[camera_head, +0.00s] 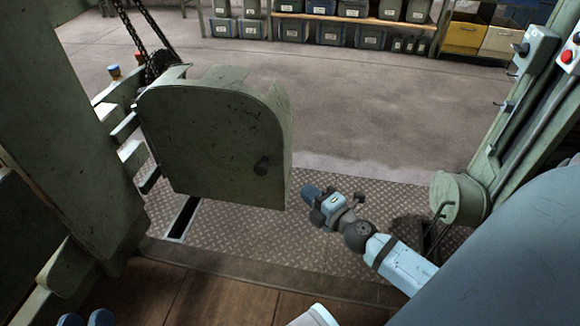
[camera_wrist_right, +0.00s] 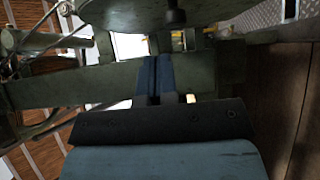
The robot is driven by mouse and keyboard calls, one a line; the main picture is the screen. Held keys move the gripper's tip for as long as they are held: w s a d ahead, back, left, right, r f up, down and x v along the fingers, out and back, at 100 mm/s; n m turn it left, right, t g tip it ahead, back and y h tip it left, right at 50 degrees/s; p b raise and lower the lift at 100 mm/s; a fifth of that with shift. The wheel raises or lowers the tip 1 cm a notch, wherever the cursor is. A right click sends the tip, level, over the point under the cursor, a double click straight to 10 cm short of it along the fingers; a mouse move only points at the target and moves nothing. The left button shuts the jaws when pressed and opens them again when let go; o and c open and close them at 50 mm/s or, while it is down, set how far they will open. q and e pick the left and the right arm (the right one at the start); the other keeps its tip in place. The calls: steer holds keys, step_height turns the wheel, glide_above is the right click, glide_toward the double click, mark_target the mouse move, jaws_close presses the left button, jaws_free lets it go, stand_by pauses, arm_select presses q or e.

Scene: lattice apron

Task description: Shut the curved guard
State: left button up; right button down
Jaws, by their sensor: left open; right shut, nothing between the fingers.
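The curved guard (camera_head: 215,140) is a worn green cover with a rounded top corner, in the middle left of the head view. Its left edge is by the bars on the green post, and its flat face is towards me.
A chain and sprocket (camera_head: 160,65) show behind the guard's top left. A green post (camera_head: 70,120) stands left. A green canister (camera_head: 460,198) and a frame with a red button are at right. Chequered plate (camera_head: 250,235) lies below; open floor lies behind.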

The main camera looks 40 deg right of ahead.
steer(key=p, duration=0.2)
glide_toward(277, 155)
steer(key=w+a, duration=0.3)
steer(key=w+d, duration=0.2)
steer(key=shift+w+b, duration=0.35)
steer(key=shift+w+d, duration=0.2)
steer(key=shift+w, duration=0.05)
arm_select(q)
step_height(277, 155, up, 2)
steer(key=shift+t, duration=0.3)
steer(key=shift+w, duration=0.1)
arm_select(e)
steer(key=shift+d, duration=0.1)
